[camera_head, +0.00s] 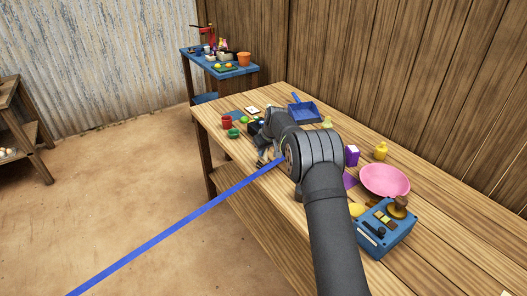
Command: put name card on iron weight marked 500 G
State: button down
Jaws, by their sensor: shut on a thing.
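My gripper (263,160) is low over the wooden table's near left edge, small and partly hidden by my arm. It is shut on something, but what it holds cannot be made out. I cannot identify the name card for certain. A small flat white piece with a dark mark (253,110) lies near the table's far left end. No marking of 500 G is readable, so I cannot pick out that iron weight. A dark block (254,128) stands beyond my gripper, partly behind my arm.
A long blue strip (170,228) crosses from lower left to my arm. The table (450,235) holds a red cup (227,122), green bowl (233,133), blue dustpan (303,112), purple box (352,155), yellow bottle (381,150), pink bowl (385,180) and blue device (378,240). Its right front is bare.

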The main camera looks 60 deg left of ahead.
jog(key=c, duration=1.6)
grip_release()
jog(key=shift+f, duration=0.1)
jog(key=shift+o, duration=0.2)
jog(key=shift+d+r, duration=0.1)
jog(key=shift+r, duration=0.4)
jog(key=v, duration=1.1)
jog(key=shift+d+r, duration=0.1)
jog(key=shift+d, duration=0.05)
